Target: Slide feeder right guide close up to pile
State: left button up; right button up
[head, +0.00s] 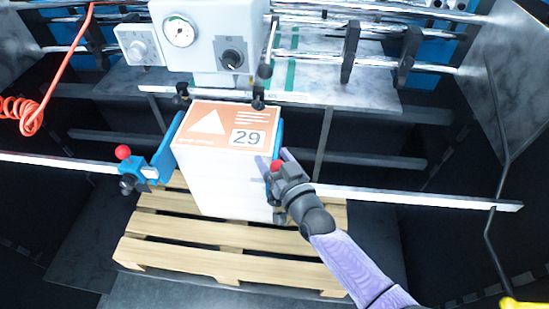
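The pile (225,180) is a tall white stack with an orange top sheet marked 29, standing on a wooden pallet. The feeder right guide (279,133) is a blue plate at the pile's right side, with a red knob (277,166) on its holder. It looks very near the pile; whether it touches cannot be told. My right gripper (276,164) is at the right guide, its fingers on either side of the knob area. The gripper hides most of the holder, and its grip is unclear. My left gripper is not in view.
The left guide (163,150), blue with a red knob, stands at the pile's left side. A metal crossbar (410,197) carries the guides. A gauge box (212,38) is behind the pile. The pallet (215,262) lies below. An orange coiled hose (32,116) hangs at left.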

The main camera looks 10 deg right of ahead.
jog(key=v, duration=1)
jog(key=s+d+f+g+h+b, duration=0.1)
jog(key=s+d+f+g+b, duration=0.3)
jog(key=f, duration=0.9)
jog(key=s+a+f+g+h+b, duration=0.1)
jog(key=s+f+b, duration=0.35)
jog(key=f, duration=0.75)
jog(key=s+d+f+g+h+b, duration=0.1)
jog(key=d+f+g+h+b, duration=0.15)
jog(key=f+b, duration=0.75)
jog(key=s+d+f+g+b, duration=0.1)
jog(key=s+f+g+b, duration=0.2)
jog(key=s+f, duration=0.7)
jog(key=s+d+f+n+g+h+b, duration=0.1)
jog(key=s+f+g+b, duration=0.3)
jog(key=s+f, duration=0.7)
jog(key=shift+s+d+f+g, duration=0.35)
jog(key=shift+f+g, duration=0.45)
jog(key=shift+g, duration=0.25)
